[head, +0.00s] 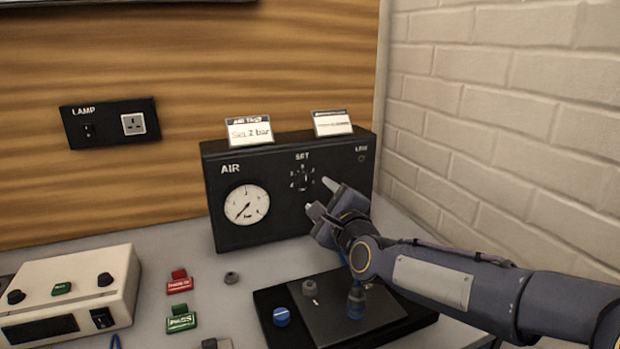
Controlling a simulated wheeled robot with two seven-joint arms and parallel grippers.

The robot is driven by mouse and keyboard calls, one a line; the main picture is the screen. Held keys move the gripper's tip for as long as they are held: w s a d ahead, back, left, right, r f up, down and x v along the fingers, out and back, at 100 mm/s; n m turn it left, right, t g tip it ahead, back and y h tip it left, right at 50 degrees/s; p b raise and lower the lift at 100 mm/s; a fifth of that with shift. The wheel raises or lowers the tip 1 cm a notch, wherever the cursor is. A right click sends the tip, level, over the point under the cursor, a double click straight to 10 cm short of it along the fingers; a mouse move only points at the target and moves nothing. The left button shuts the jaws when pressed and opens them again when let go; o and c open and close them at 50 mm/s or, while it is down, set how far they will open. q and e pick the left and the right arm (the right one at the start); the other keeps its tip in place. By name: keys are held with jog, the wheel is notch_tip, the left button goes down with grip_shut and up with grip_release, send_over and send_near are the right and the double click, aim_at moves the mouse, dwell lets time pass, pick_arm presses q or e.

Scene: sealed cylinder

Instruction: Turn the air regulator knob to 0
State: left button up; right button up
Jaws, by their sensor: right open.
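The black air regulator box (226,171), marked AIR, stands at the back of the bench against the wood panel. Its knob (302,179) is small and dark, under the word SET with small marks around it; its pointer is too small to read. A round white gauge (246,204) sits left of the knob, its needle slanting to the lower left. My right gripper (321,197) is open, just right of and below the knob. Its light fingertips are close to the box front; I cannot tell whether they touch it. My left gripper is not in view.
A card (249,130) reading "Set 2 bar" and another card (332,123) stand on the box. A black base (268,304) with a blue knob lies in front, under my right arm. Red (179,283) and green (181,320) tags and a cream device (75,280) are left.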

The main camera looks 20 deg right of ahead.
aim_at(306, 182)
jog(key=w+p, duration=0.1)
jog(key=w, duration=0.6)
jog(key=shift+w+d, duration=0.1)
jog(key=shift+w, duration=0.05)
jog(key=c, duration=1)
jog(key=shift+o, duration=0.2)
